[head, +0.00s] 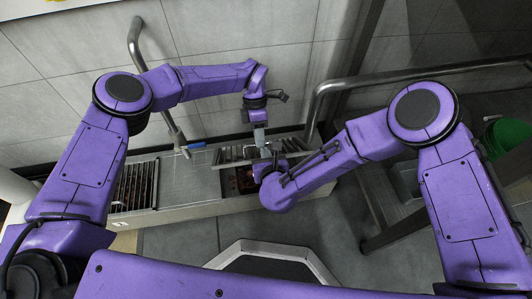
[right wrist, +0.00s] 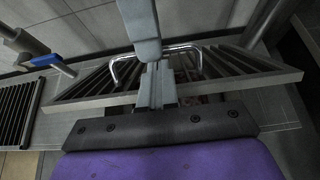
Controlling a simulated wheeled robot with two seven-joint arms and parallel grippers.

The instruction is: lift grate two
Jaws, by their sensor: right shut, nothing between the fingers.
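Grate two (head: 232,153), a dark slatted grate, sits raised and tilted above its opening in the floor channel. It shows large in the right wrist view (right wrist: 240,68), with a bent silver handle (right wrist: 192,50). My left gripper (head: 260,140) points down at the handle and appears shut on it; its fingertips (right wrist: 150,52) partly hide the bar. My right gripper (head: 270,166) is at the grate's near edge. Its fingers show shut and empty in the right wrist view (right wrist: 156,85); contact with the grate is unclear.
Another slatted grate (head: 133,185) lies flat at the left of the channel. The uncovered opening (head: 238,182) shows reddish contents. A blue-handled pipe (head: 194,145) stands behind, a steel rail (head: 420,74) runs at right, and a green bucket (head: 508,134) stands far right.

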